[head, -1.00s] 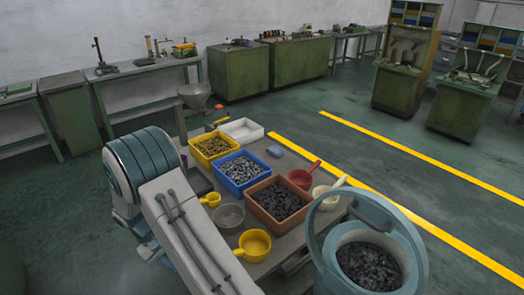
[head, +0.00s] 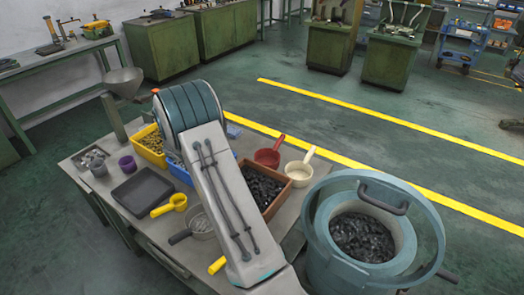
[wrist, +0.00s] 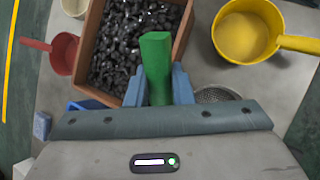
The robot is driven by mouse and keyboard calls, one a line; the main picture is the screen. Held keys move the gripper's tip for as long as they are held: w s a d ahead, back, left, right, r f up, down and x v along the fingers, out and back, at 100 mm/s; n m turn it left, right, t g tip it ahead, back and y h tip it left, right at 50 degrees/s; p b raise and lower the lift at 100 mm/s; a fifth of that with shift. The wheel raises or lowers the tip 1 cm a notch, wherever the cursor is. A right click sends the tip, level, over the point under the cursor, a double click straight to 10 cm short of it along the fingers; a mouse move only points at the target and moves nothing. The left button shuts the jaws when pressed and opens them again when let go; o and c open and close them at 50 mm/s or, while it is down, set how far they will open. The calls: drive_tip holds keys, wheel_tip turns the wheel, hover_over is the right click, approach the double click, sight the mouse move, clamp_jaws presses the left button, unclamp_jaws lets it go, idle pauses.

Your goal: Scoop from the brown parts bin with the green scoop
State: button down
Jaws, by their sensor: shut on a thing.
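The brown parts bin (head: 284,204) stands on the grey table in the head view, full of dark metal parts and partly covered by my arm. In the wrist view the bin (wrist: 183,33) lies at upper middle. My gripper (wrist: 157,88) is shut on the green scoop (wrist: 156,62); a green handle-like piece stands up between the blue-grey fingers, at the bin's near edge in the picture. The scoop's bowl does not show. I cannot tell whether the scoop touches the bin or its parts. In the head view the gripper and scoop are hidden behind my arm.
A large yellow scoop (wrist: 240,35) and a strainer (wrist: 215,95) lie close to the bin. A red scoop (head: 268,156) and cream scoop (head: 299,171) lie on its other side. A blue-grey drum (head: 325,232) of parts stands at right. Yellow bin (head: 150,152) is beyond.

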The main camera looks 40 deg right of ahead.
drive_tip(key=w+d+r+n+t+h+b, duration=0.1)
drive_tip(key=d+r+n+t+h+b, duration=0.2)
drive_tip(key=d+n+t, duration=0.75)
drive_tip(key=d+f+g+b, duration=0.4)
drive_tip(key=f+b, duration=0.6)
drive_tip(key=f, duration=0.1)
wheel_tip(320, 180, up, 10)
drive_tip(key=d+y+p, duration=0.1)
drive_tip(key=y+p, duration=0.1)
drive_tip(key=p, duration=1.3)
drive_tip(key=shift+w+d+r, duration=0.2)
drive_tip(key=shift+w+d, duration=0.05)
drive_tip(key=shift+d, duration=0.05)
idle(0.3)
